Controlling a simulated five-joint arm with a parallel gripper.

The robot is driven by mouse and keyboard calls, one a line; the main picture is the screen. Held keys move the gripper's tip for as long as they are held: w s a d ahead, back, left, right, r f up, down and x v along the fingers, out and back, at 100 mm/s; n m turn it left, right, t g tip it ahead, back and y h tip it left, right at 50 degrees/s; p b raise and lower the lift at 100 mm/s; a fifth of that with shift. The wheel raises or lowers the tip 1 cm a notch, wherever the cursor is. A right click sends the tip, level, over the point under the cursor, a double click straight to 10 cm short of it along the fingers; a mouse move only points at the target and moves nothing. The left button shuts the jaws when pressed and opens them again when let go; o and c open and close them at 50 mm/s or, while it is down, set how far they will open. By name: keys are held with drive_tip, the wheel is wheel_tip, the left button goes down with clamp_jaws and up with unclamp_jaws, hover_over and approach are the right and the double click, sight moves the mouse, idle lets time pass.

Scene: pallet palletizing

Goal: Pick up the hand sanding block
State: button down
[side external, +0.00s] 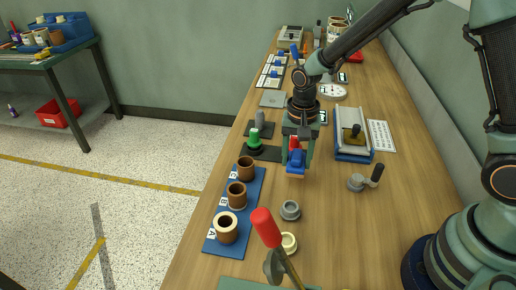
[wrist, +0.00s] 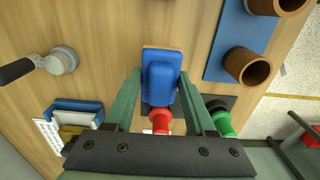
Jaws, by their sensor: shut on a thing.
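The hand sanding block, a blue body on a tan base, is in the side view (side external: 296,168), below my gripper (side external: 297,160). In the wrist view the sanding block (wrist: 161,75) lies between the two green fingers of my gripper (wrist: 161,80), which are shut on its sides. Its far end sticks out past the fingertips. I cannot tell whether its base touches the table.
A red-topped piece (wrist: 160,121) shows just behind the block, and a green-topped piece (side external: 254,137) stands to its left. A blue mat (side external: 224,248) with brown cups is at the left. A grey crank (side external: 357,182) and blue-framed fixture (side external: 352,157) are at the right.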

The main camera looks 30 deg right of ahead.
sight(297, 154)
wheel_tip(297, 154, up, 15)
drive_tip(key=shift+r, duration=0.1)
drive_tip(key=c, duration=0.9)
unclamp_jaws()
clamp_jaws()
drive_tip(key=s+a+f, duration=0.2)
drive_tip(key=a+f, duration=0.2)
drive_tip(key=a, duration=0.7)
drive_tip(key=s+a+f, duration=0.2)
drive_tip(key=a+f, duration=0.2)
drive_tip(key=a, duration=0.7)
drive_tip(key=shift+d+f, duration=0.2)
drive_tip(key=shift+f, duration=2.2)
